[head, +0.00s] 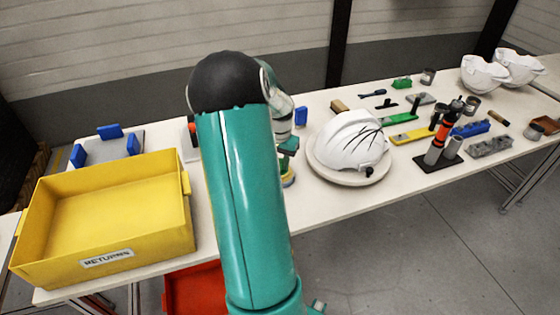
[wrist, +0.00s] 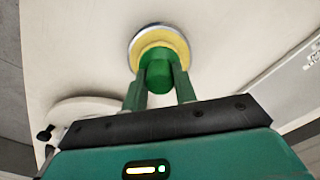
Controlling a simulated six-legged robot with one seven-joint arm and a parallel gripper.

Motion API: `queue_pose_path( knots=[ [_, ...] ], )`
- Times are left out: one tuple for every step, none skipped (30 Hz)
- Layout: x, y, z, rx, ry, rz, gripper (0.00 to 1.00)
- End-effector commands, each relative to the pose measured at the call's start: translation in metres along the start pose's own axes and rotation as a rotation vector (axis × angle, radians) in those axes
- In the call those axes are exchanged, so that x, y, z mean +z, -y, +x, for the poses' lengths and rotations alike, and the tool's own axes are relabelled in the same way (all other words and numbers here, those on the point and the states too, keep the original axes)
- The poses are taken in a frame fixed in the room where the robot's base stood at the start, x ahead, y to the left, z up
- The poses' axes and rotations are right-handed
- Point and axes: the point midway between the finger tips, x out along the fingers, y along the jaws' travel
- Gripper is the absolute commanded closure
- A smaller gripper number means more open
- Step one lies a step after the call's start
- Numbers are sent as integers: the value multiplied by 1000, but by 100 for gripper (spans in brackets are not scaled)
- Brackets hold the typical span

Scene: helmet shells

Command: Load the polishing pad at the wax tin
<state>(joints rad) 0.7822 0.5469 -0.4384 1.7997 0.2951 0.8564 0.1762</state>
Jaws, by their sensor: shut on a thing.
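My gripper (wrist: 160,88) is shut on the green knob of the polishing pad (wrist: 157,72), one finger on each side. The pad's yellow disc (wrist: 150,47) faces down, away from the gripper. A round tin with a blue-grey rim (wrist: 178,35), which looks like the wax tin, shows around the disc. The disc appears within the rim; whether it touches the wax is hidden. In the head view my arm covers much of this spot, and my gripper (head: 288,147) shows just right of the arm above the yellow and blue tin (head: 288,181).
A white helmet (head: 350,142) with black lines sits on a round stand (head: 350,177) close to the right. A yellow returns bin (head: 60,255) stands at the left. Tools and other parts crowd the table's right half. The table (head: 325,203) is bare along its front edge.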

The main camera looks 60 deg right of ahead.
Motion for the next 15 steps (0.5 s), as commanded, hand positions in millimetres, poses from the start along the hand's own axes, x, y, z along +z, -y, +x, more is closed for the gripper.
queue_pose_path(
  knots=[
    [0, 0, -2, 1, 1, -1, 90],
    [0, 0, -4, 1, 1, -1, 90],
    [0, 0, -7, 0, 0, -1, 90],
    [0, 0, -9, 0, 0, -1, 90],
    [0, 0, -12, 0, 0, -1, 90],
    [0, 0, -15, 0, 0, -1, 90],
    [0, 0, -17, 0, 0, -1, 90],
    [0, 0, -20, 0, 0, -1, 90],
    [0, 0, -23, 0, -1, 0, 90],
    [0, 0, -25, -1, -1, 0, 90],
    [0, 0, -27, -1, -1, 0, 90],
    [0, 0, -30, -1, 0, 1, 90],
    [0, 0, -32, -1, 0, 1, 90],
    [0, 0, -34, -1, 0, 1, 90],
    [0, 0, -37, -1, 0, 1, 90]
  ],
)
